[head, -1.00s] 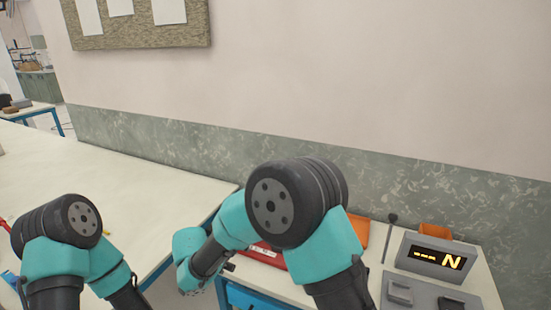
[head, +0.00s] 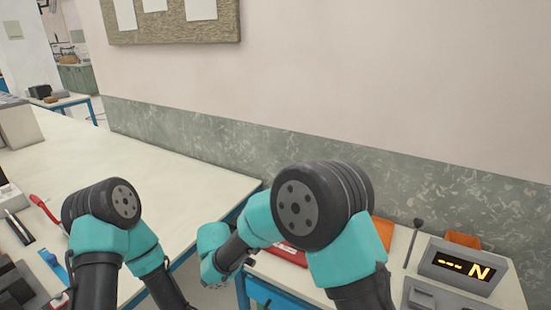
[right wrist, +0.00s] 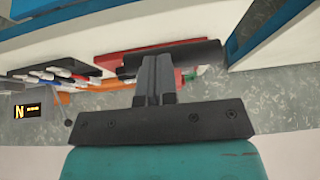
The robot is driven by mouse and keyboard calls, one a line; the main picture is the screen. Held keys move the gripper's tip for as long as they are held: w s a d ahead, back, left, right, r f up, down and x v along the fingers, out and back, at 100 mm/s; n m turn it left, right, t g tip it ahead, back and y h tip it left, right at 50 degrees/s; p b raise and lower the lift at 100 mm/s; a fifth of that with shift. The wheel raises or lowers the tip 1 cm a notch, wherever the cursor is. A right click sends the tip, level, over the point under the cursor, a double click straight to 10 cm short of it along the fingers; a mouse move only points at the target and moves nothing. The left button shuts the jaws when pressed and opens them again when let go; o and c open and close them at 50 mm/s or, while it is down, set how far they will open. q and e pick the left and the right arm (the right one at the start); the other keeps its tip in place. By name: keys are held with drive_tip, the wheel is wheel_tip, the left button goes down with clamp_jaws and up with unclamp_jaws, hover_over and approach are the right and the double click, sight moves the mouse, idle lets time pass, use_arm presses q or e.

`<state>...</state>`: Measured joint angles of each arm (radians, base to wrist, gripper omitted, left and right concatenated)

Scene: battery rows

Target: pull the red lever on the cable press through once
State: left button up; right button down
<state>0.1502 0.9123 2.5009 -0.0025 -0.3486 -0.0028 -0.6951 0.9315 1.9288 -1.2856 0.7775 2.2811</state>
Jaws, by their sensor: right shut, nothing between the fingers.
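A red handle (head: 42,207) shows at the far left of the head view, partly hidden by my left arm. It looks like a lever, but the body of the cable press cannot be made out. My left gripper is out of the head view; only the arm's upper links show. In the right wrist view my right gripper (right wrist: 157,62) is shut and empty, its two fingers together. It is far from the red handle, over the side of the right-hand bench.
The pale left table (head: 150,165) has a wide clear top. Black and blue tools lie at its left front. A grey display box (head: 462,265) stands on the right bench, near orange and red items. A gap separates the two benches.

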drive_tip(key=shift+s+f, duration=0.2)
drive_tip(key=shift+f, duration=0.35)
drive_tip(key=v, duration=0.8)
drive_tip(key=shift+w+r, duration=0.35)
drive_tip(key=shift+d, duration=0.1)
drive_tip(key=s+d+f+n+g+y, duration=0.15)
drive_tip(key=s+d+f+g, duration=0.25)
drive_tip(key=d+f, duration=0.55)
drive_tip(key=s+d+f+n+g+y, duration=0.1)
drive_tip(key=s+d+f+g+y, duration=0.15)
drive_tip(key=d+f, duration=0.7)
drive_tip(key=s+d+f+y, duration=0.1)
drive_tip(key=s+d+f, duration=0.2)
drive_tip(key=d, duration=0.3)
drive_tip(key=s+d+f+n+t, duration=0.1)
drive_tip(key=s+d+f, duration=0.2)
drive_tip(key=s+d, duration=0.2)
drive_tip(key=s+d+f+t+y, duration=0.1)
drive_tip(key=s+d+f, duration=0.2)
drive_tip(key=d, duration=0.4)
drive_tip(key=shift+s+y, duration=0.3)
drive_tip(key=shift+s, duration=0.35)
